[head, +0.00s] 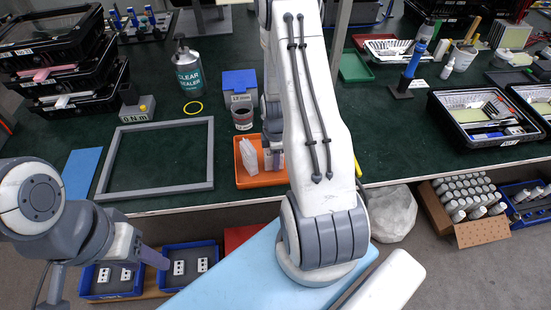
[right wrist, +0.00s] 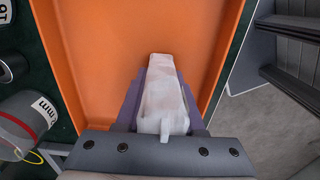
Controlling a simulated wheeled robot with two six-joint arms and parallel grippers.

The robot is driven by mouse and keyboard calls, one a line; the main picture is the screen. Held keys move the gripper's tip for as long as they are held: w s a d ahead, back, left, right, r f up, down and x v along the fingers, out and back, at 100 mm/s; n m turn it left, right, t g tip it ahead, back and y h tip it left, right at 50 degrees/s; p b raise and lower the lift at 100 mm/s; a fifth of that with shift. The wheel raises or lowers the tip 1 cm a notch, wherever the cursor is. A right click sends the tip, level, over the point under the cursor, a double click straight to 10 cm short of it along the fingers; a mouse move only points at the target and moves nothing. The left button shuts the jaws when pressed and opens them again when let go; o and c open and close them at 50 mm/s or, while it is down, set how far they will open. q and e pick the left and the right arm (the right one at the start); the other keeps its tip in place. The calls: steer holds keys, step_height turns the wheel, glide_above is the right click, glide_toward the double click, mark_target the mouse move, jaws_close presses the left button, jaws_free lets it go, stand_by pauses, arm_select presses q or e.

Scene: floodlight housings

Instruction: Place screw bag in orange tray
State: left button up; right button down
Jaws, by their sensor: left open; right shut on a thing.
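The orange tray (head: 262,181) lies on the green bench top near its front edge and fills much of the right wrist view (right wrist: 100,40). My right gripper (head: 273,160) is over the tray, partly hidden by my arm in the head view. In the right wrist view its purple fingers (right wrist: 165,100) are shut on a whitish, translucent screw bag (right wrist: 163,85). The bag (head: 248,158) shows left of the fingers in the head view, within the tray's outline. I cannot tell whether it touches the tray floor. My left gripper (head: 152,258) is open and empty, low at the left.
A grey frame (head: 156,122) lies left of the tray. A cup (head: 242,118) and a blue box (head: 239,84) stand behind it. Blue bins (head: 190,262) with white parts sit below the bench edge near my left gripper.

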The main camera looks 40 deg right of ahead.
steer(key=c, duration=0.5)
jaws_free()
steer(key=shift+f, duration=0.1)
step_height(320, 180, up, 12)
steer(key=shift+r+b, duration=0.2)
steer(key=shift+b, duration=0.1)
steer(key=s+a+r+m, duration=0.1)
steer(key=s+a+r, duration=0.15)
steer(key=a, duration=0.55)
steer(key=s+a+r+m, duration=0.15)
steer(key=a+r, duration=0.25)
steer(key=a, duration=0.5)
steer(key=s+a+r, duration=0.2)
steer(key=a+r, duration=0.2)
steer(key=a, duration=0.4)
steer(key=shift+m+y, duration=0.5)
steer(key=shift+m, duration=0.45)
steer(key=s+a, duration=0.1)
steer(key=s, duration=0.2)
steer(key=s+a+r, duration=0.1)
steer(key=s+a, duration=0.1)
steer(key=s, duration=0.2)
steer(key=s+a+r, duration=0.1)
steer(key=s+a, duration=0.1)
steer(key=s, duration=0.1)
steer(key=shift+s+a, duration=0.25)
steer(key=shift+s, duration=0.05)
